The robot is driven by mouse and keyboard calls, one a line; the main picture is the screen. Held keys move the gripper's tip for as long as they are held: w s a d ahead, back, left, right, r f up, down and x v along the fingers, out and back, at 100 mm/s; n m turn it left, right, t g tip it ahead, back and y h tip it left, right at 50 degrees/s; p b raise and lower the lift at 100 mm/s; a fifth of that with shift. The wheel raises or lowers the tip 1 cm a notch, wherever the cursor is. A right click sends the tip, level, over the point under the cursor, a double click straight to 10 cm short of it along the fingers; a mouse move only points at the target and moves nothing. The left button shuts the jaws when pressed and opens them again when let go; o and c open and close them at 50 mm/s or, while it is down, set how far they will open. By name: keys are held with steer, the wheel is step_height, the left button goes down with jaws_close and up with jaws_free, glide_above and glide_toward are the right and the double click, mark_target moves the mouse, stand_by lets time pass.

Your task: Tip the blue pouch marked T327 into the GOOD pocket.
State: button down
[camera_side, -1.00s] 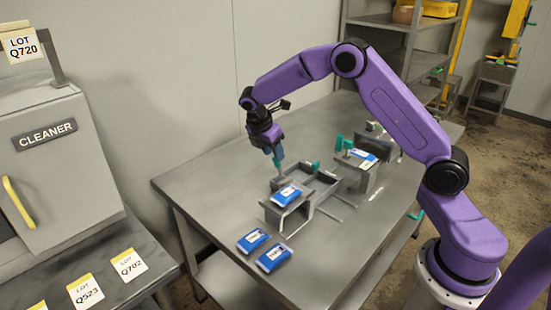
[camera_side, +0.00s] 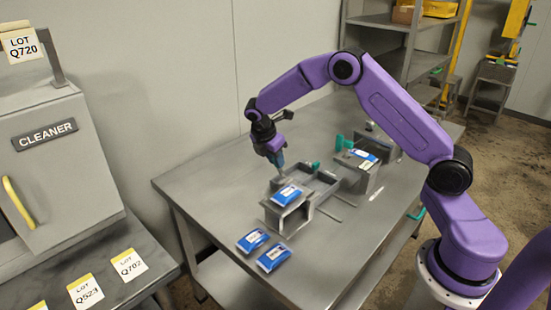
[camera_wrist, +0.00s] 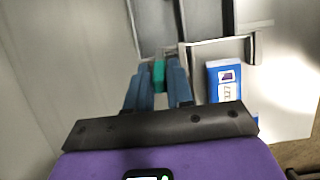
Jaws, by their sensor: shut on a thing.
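A blue pouch with a white label (camera_side: 287,195) lies on a raised grey stand on the table. A blue pouch also shows right of my fingers in the wrist view (camera_wrist: 224,82); its sideways label seems to end in 327. My gripper (camera_side: 281,162) is just behind the stand, low over the table. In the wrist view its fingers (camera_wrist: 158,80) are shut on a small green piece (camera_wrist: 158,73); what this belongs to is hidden. A grey walled frame (camera_side: 326,178) adjoins the stand. No GOOD marking is readable.
Two blue pouches, one left (camera_side: 252,240) and one right (camera_side: 273,257), lie on the table's near side. Another pouch (camera_side: 364,156) lies on a second stand, with a green handle (camera_side: 340,142) beside it. The table's left part is clear.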

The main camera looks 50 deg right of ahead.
steer(key=shift+d+r+y, duration=0.2)
steer(key=shift+d+y, duration=0.4)
steer(key=shift+y, duration=0.1)
steer(key=shift+d+r+y, duration=0.1)
steer(key=shift+d+y, duration=1.05)
steer(key=shift+y, duration=0.25)
steer(key=shift+d+f+y, duration=0.2)
steer(key=shift+d+y, duration=0.65)
steer(key=shift+y, duration=0.3)
steer(key=shift+d+f+y, duration=0.2)
steer(key=shift+d+y, duration=0.65)
steer(key=shift+y, duration=0.3)
steer(key=shift+d, duration=0.15)
steer(key=c, duration=1.1)
jaws_free()
steer(key=shift+f, duration=0.1)
